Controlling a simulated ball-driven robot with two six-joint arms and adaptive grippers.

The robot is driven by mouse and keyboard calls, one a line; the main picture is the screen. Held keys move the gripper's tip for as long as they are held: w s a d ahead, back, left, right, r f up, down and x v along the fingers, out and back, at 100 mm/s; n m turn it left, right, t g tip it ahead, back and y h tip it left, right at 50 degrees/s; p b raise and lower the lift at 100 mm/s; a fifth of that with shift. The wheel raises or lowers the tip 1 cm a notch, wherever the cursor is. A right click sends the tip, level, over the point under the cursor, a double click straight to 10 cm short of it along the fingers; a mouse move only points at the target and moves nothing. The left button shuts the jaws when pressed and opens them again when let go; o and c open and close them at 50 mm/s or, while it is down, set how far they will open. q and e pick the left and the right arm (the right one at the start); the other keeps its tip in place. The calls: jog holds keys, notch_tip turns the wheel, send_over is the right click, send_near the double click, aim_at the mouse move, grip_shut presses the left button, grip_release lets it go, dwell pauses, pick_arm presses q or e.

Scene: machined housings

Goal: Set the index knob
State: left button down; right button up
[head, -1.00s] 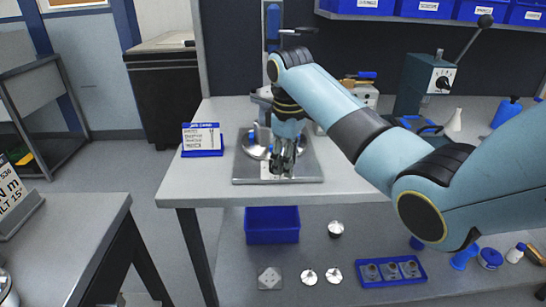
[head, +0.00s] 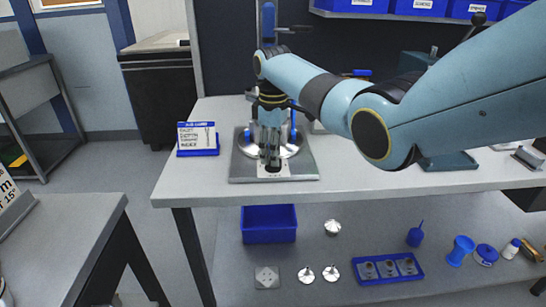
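My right gripper (head: 270,158) points down over the front of a grey metal base plate (head: 240,170) on the workbench. Its fingers are close together at a small dark knob (head: 273,168) on a light dial plate (head: 298,169) at the plate's front. The fingers cover part of the knob, and I cannot tell whether they touch or grip it. Round shiny metal parts (head: 291,148) sit on the base plate behind the gripper, partly hidden by it. The knob's pointer and marks are too small to read. My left gripper is out of view.
A job card on a blue stand (head: 198,140) stands left of the base plate. A blue-handled press column (head: 268,25) rises behind. A blue bin (head: 269,224), a blue tray (head: 388,268) and several small parts lie on the lower shelf. The bench's front left is clear.

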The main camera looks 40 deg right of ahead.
jog(key=shift+f, duration=0.75)
grip_shut()
jog(key=shift+r, duration=0.1)
